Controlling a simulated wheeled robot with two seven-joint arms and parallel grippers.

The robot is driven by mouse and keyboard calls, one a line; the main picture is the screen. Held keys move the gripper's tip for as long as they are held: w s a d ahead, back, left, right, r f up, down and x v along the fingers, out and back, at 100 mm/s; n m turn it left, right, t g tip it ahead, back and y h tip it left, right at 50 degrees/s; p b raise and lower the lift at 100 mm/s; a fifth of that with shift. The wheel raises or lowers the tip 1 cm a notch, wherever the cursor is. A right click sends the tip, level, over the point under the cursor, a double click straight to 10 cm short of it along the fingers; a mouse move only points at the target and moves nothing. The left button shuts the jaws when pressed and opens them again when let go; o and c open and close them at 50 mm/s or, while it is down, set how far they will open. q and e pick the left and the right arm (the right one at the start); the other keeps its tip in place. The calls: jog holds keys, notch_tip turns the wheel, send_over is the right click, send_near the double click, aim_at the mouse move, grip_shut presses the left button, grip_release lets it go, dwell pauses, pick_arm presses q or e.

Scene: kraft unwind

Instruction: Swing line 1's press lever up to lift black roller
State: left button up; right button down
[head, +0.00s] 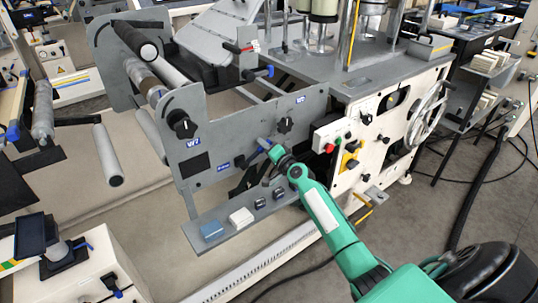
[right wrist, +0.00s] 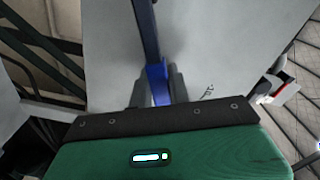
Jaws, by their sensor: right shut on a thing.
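My right gripper (head: 273,153) has reached the grey side panel (head: 225,160) of the unwind machine and is shut on a blue lever (head: 264,143). In the right wrist view the blue lever (right wrist: 157,82) runs between the two fingers of the gripper (right wrist: 156,90), against the grey panel. A black roller (head: 136,41) with a light end sits at the upper left between the machine's side plates. I cannot tell whether it touches the roller beside it. My left gripper is not in view.
Black knobs (head: 182,124) stick out of the panel. A low shelf (head: 240,222) carries small boxes below my right gripper. A handwheel (head: 427,113) stands at the right.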

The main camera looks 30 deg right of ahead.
aim_at(239, 136)
jog(key=a+r+n+p, duration=0.1)
jog(key=n, duration=0.1)
jog(key=a+r+n, duration=0.1)
jog(key=r+n, duration=0.1)
jog(key=shift+s+p, duration=0.1)
jog(key=shift+p, duration=0.3)
jog(key=a+r+n+p, duration=0.2)
jog(key=n, duration=0.1)
jog(key=shift+s+a+n, duration=0.1)
jog(key=shift+a+n, duration=0.1)
jog(key=shift+n, duration=0.1)
jog(key=a+n+p, duration=0.2)
jog(key=shift+a+r+n+p, duration=0.15)
jog(key=shift+r+n+p, duration=0.15)
jog(key=shift+n, duration=0.1)
pick_arm(q)
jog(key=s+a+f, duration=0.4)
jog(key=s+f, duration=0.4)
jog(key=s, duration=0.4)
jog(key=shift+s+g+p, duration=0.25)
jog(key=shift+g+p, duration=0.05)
jog(key=shift+p, duration=0.1)
pick_arm(e)
jog(key=shift+s+a+n, duration=0.15)
jog(key=shift+a+n, duration=0.45)
jog(key=shift+n, duration=0.1)
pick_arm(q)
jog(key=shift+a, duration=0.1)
pick_arm(e)
jog(key=shift+f, duration=0.1)
